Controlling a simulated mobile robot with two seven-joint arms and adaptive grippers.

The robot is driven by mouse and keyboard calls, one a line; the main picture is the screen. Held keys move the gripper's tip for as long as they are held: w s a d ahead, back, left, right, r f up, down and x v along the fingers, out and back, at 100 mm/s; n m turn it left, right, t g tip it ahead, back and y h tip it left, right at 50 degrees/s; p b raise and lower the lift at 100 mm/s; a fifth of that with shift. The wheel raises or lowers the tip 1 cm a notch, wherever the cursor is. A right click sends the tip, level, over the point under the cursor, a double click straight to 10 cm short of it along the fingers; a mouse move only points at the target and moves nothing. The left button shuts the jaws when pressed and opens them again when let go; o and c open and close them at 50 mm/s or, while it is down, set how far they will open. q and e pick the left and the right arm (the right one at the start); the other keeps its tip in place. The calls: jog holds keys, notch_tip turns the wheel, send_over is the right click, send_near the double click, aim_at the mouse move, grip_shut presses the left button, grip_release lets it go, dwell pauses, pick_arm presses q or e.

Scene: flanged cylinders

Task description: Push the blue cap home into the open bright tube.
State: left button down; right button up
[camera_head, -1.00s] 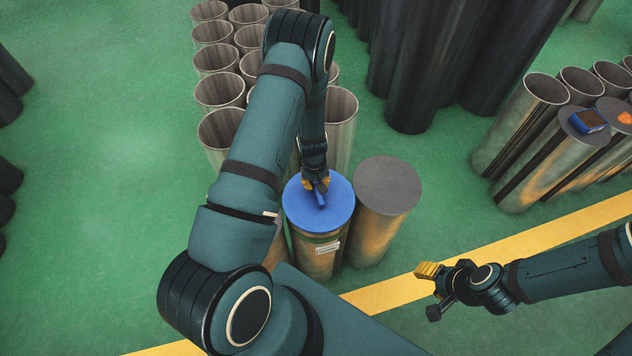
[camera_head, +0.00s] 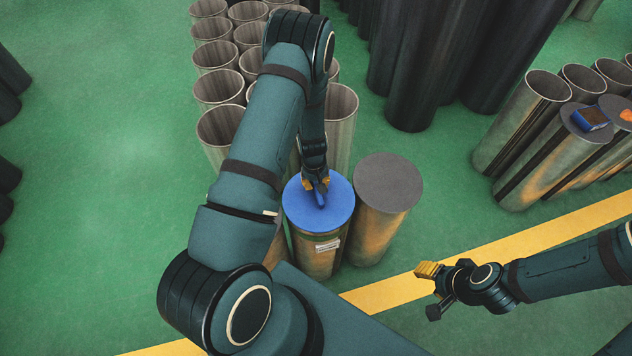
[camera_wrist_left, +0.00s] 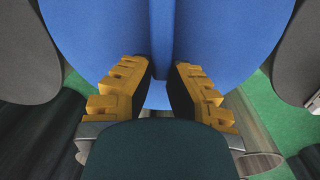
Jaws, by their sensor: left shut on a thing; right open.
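The blue cap (camera_head: 335,207) is a round disc with a raised blue grip on top. It sits over the mouth of a bright metal tube (camera_head: 316,262) with a pale label on its side. The cap hides the mouth, and I cannot tell how deep it sits. My left gripper (camera_head: 317,187) reaches down from above and is shut on the cap's grip. In the left wrist view, the yellow-padded fingers (camera_wrist_left: 160,75) stand either side of the blue grip (camera_wrist_left: 160,42). My right gripper (camera_head: 432,288) is open and empty, well to the right of the tube.
A grey-capped tube (camera_head: 388,183) stands close beside on the right. Open metal tubes (camera_head: 222,124) stand in rows behind. Tall dark cylinders (camera_head: 415,95) stand further back. More tubes are at the right, one bearing a blue item (camera_head: 590,118). Green floor is clear at the left.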

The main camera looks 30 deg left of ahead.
pick_arm(q)
jog(key=shift+r, duration=0.35)
dwell(0.7)
jog(key=shift+f, duration=0.35)
dwell(1.4)
jog(key=shift+r, duration=0.45)
dwell(0.4)
jog(key=shift+r+p, duration=1.85)
jog(key=shift+r, duration=0.7)
